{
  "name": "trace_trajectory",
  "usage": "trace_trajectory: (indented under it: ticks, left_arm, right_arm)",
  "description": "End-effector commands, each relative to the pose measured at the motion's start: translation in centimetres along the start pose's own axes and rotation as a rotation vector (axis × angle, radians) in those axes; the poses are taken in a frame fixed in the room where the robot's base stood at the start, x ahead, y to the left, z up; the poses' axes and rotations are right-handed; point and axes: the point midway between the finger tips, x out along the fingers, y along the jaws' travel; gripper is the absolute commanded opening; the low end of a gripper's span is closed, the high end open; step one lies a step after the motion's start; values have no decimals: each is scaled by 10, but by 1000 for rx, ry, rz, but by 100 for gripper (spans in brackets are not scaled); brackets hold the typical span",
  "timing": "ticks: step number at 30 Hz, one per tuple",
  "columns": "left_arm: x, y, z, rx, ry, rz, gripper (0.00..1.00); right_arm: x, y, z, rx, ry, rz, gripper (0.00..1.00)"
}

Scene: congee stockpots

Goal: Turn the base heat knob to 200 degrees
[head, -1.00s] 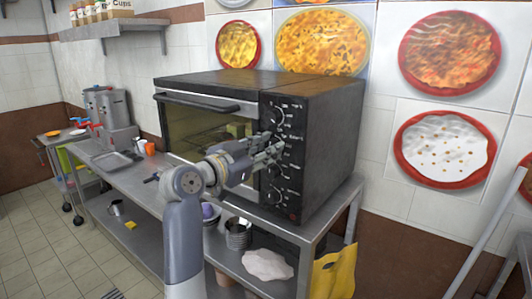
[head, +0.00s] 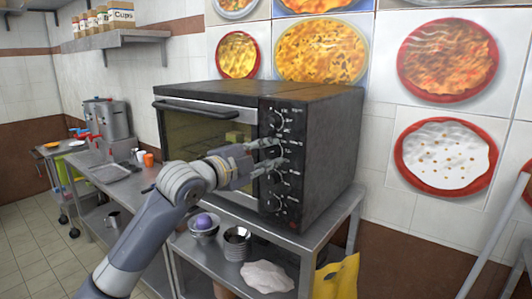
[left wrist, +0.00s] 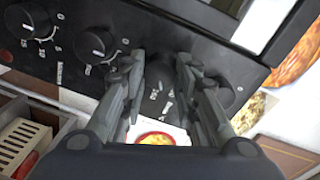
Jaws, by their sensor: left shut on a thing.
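The black oven (head: 325,150) stands on a metal table, with a column of round black heat knobs on its front panel (head: 268,108). My left gripper (head: 270,156) reaches the panel from the left, at the second knob from the top. In the left wrist view its two fingers (left wrist: 160,72) are on either side of a dark knob (left wrist: 157,88), shut on it. Two other knobs (left wrist: 95,42) (left wrist: 28,18) with white scales show to the left, and another (left wrist: 226,92) to the right. The held knob's setting and label cannot be read clearly. My right gripper is out of view.
A bowl with a purple ball (head: 204,222), stacked metal cups (head: 237,243) and a white cloth (head: 267,276) are on the lower shelf.

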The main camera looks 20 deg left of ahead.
Motion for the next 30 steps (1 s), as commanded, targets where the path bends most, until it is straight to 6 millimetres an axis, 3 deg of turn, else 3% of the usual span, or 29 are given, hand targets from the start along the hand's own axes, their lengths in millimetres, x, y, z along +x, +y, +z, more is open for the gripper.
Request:
trace_trajectory:
  ticks: [30]
  left_arm:
    - [0, 3, -1, 893, -46, 16, 5]
  right_arm:
    - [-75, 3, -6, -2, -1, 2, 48]
